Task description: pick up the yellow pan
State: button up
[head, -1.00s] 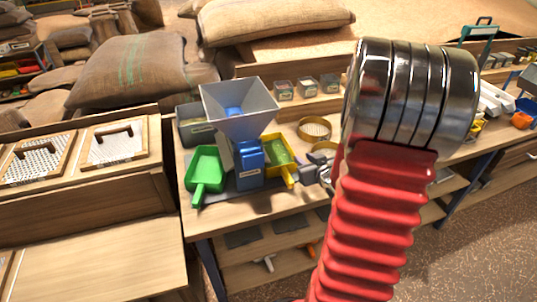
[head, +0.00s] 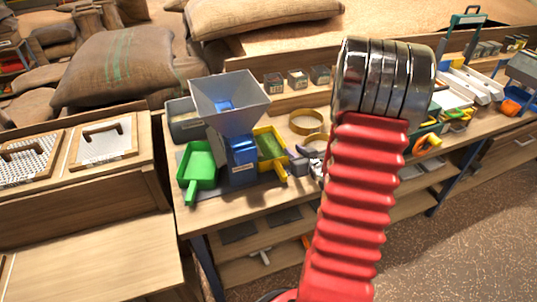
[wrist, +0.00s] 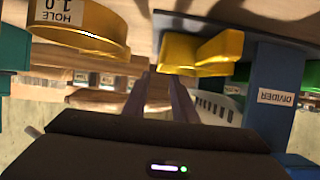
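My gripper (head: 312,160) is just right of the pan's handle, partly hidden behind my red arm. In the wrist view the yellow pan (wrist: 205,50) shows above and right of my fingers, cut by a dark edge. My gripper (wrist: 158,85) has its two dark fingers apart with nothing seen between them. I cannot tell how far the fingers are from the handle.
A green pan (head: 199,168) stands left of the divider, under a grey hopper (head: 229,100). A round sieve (head: 307,121) lies behind my gripper; a yellow ring labelled HOLE 1.0 (wrist: 85,35) is close in the wrist view. Small boxes (head: 297,79) line the back shelf.

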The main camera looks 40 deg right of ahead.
aim_at(284, 143)
jog(key=shift+x, duration=2.4)
jog(key=shift+f+x, duration=0.25)
jog(key=shift+x, duration=2.35)
jog(key=shift+s, duration=0.15)
grip_shut()
